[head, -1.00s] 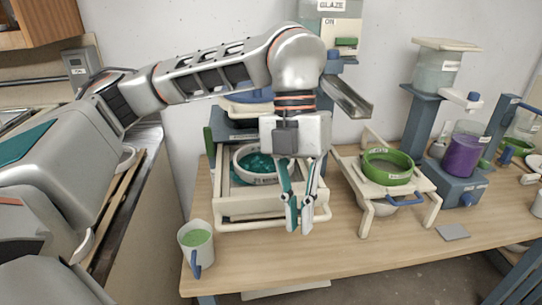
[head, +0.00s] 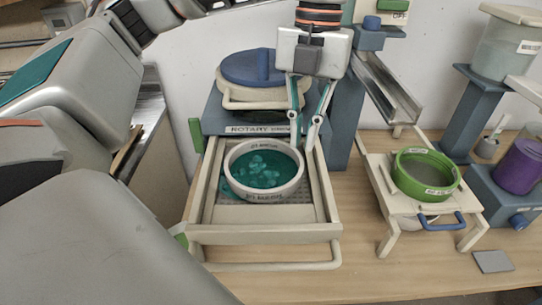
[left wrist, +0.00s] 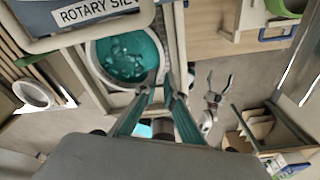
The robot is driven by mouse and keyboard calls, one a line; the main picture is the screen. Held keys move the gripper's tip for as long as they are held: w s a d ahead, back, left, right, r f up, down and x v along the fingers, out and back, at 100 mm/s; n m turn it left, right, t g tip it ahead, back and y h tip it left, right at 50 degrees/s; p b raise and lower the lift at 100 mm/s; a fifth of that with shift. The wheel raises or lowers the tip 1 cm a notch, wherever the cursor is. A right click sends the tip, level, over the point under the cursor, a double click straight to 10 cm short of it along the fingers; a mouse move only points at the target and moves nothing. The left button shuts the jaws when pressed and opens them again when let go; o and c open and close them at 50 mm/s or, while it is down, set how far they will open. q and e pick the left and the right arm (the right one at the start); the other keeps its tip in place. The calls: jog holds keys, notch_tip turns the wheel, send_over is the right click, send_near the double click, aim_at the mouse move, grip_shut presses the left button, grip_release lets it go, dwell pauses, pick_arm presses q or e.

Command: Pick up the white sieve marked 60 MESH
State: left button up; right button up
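A round white sieve (head: 263,170) holding teal glaze with lumps sits in the pulled-out drawer of the rotary sieve machine. The lettering on its rim is too small to read. It also shows in the left wrist view (left wrist: 128,57). A second white ring (left wrist: 37,93) lies on a slatted rack at the left wrist view's left; no mark is legible on it. My left gripper (head: 305,121) points down above the drawer's back right, beside the glaze-filled sieve, with its fingers apart and empty. My right gripper (left wrist: 220,77) appears in the left wrist view, fingers spread, empty, away from the sieves.
The rotary sieve machine (head: 262,129) carries a blue-lidded tub (head: 252,68) behind the drawer. A metal chute (head: 390,88) slopes down at right. A green sieve (head: 426,175) sits on a white stand with a blue handle. Bare tabletop (head: 360,250) lies between drawer and stand.

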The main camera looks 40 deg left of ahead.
aim_at(298, 171)
pick_arm(q)
jog(key=f, duration=0.5)
jog(key=s+f, duration=0.1)
jog(key=f, duration=0.1)
jog(key=shift+f, duration=0.25)
grip_shut()
